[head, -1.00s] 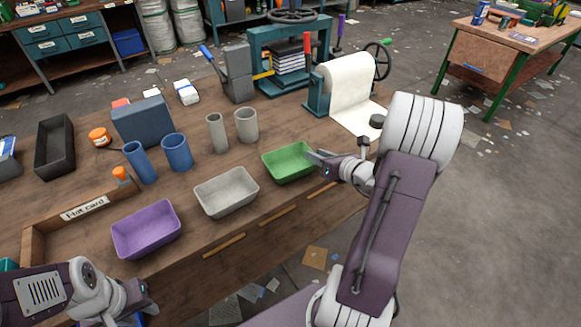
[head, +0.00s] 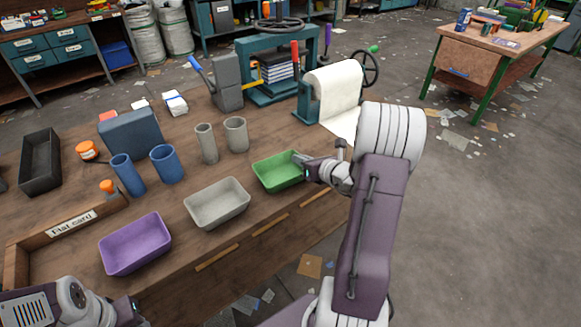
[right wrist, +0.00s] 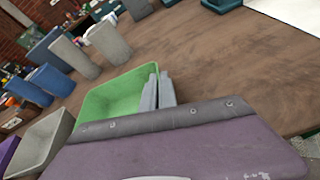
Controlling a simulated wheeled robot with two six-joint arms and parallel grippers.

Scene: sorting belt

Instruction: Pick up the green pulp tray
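The green pulp tray (head: 262,180) is an open rectangular tub on the workbench, right of the grey tray, and looks level. It also shows in the right wrist view (right wrist: 98,104). My right gripper (head: 299,158) is at the tray's right-hand wall. In the right wrist view its two grey fingers (right wrist: 158,90) are close together, one on the inner side and one on the outer side of that wall, and look shut on it. Part of the tray is hidden behind my wrist. My left gripper (head: 136,312) is at the bottom left; its fingers are not clear.
A grey tray (head: 216,216) and a purple tray (head: 134,256) stand left of the green one. Grey tubes (head: 206,145) and blue tubes (head: 128,178) stand behind. A teal press (head: 262,62) and a paper roll (head: 333,90) are at the back. The bench's front edge is close.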

